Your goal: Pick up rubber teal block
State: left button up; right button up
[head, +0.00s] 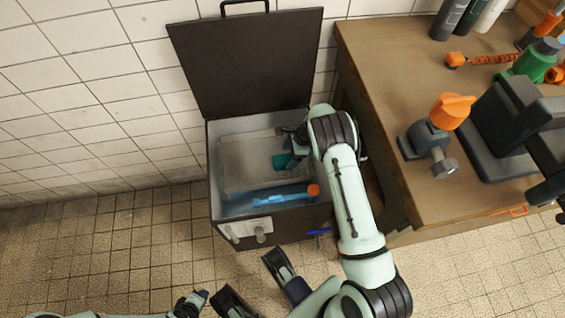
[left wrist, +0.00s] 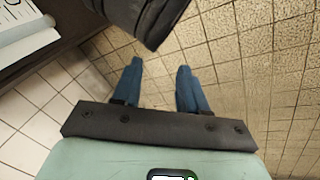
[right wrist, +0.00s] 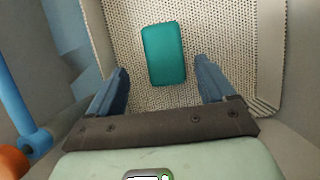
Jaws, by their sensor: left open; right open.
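The teal block (head: 281,161) lies inside the dark open-lidded box, partly covered by my right gripper in the head view. In the right wrist view the teal block (right wrist: 163,53) lies on a pale perforated surface, ahead of and between the two blue fingers. My right gripper (right wrist: 162,66) is open and reaches down into the box; I see no finger touching the block. My left gripper (left wrist: 160,66) is open and empty, over the tiled floor outside the box.
The box (head: 285,222) has its lid (head: 252,62) raised against the tiled wall. A blue tool with an orange end (head: 285,195) lies along the box's front. A brown workbench (head: 390,90) stands close on the right, with an orange-topped grey valve (head: 430,135) on it.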

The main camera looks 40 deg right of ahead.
aim_at(284, 159)
jog(key=x, duration=0.2)
jog(key=b+x, duration=0.1)
jog(key=x, duration=0.2)
jog(key=shift+w+f+b, duration=0.2)
jog(key=shift+w+b, duration=0.1)
jog(key=shift+f, duration=0.2)
pick_arm(q)
jog(key=shift+w+a+f, duration=0.3)
jog(key=shift+f, duration=0.2)
jog(key=shift+w+a+f, duration=0.3)
jog(key=shift+f, duration=0.2)
pick_arm(e)
jog(key=shift+r, duration=0.1)
jog(key=c, duration=1.2)
